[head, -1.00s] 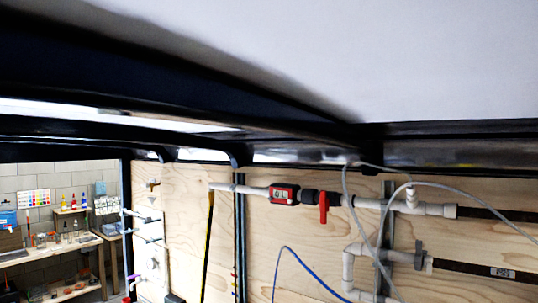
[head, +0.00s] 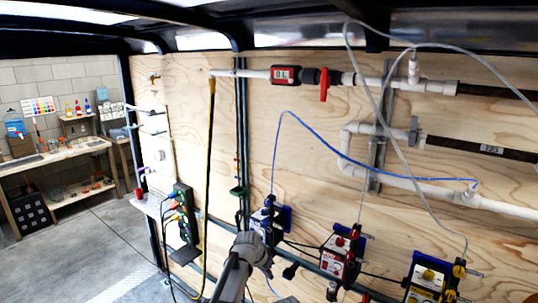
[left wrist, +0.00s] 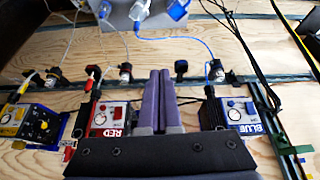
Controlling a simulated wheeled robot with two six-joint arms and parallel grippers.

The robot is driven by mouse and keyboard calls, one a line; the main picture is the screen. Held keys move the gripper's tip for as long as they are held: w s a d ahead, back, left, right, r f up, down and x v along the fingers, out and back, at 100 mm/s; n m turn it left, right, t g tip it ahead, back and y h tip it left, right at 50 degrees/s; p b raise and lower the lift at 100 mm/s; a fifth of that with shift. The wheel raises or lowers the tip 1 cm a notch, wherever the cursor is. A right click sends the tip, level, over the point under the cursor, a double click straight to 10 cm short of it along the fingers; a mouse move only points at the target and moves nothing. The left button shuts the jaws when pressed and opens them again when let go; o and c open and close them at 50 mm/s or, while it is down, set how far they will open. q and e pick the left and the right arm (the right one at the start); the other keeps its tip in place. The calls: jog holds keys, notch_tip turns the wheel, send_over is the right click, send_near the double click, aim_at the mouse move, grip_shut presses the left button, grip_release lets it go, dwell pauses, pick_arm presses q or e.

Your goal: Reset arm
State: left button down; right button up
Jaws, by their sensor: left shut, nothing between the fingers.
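My left gripper shows in the left wrist view (left wrist: 160,75) with its two long purple-grey fingers pressed together and nothing between them. The fingers point toward the plywood wall, between the pump marked RED (left wrist: 112,118) and the pump marked BLUE (left wrist: 228,113). In the head view, part of my grey left arm shows at the bottom centre, in front of the wall, and its fingertips are hard to make out. The blue pump (head: 265,222), red pump (head: 342,252) and yellow pump (head: 428,278) sit in a row there. My right gripper is not in view.
A white pipe (head: 440,87) with a red meter (head: 285,75) and red valve handle (head: 323,86) runs along the wall. Loose blue tubing (head: 345,155) and clear tubing (head: 395,140) hang near the pumps. A workbench (head: 60,157) stands far left beyond open floor (head: 75,255).

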pick_arm(q)
jog(key=s+a+f+n+g+y+b, duration=0.1)
jog(key=s+a+f+b, duration=0.1)
jog(key=s, duration=0.8)
jog(key=s+a+f+n+g+y+b, duration=0.1)
jog(key=s+f, duration=0.4)
jog(key=s, duration=0.6)
jog(key=s+a+f+n+g+y+b, duration=0.1)
jog(key=s+a+f+g+y+b, duration=0.1)
jog(key=s, duration=0.8)
jog(key=shift+s+a+f+g+y+b, duration=0.35)
jog(key=shift+f+b, duration=0.35)
jog(key=shift+b, duration=0.3)
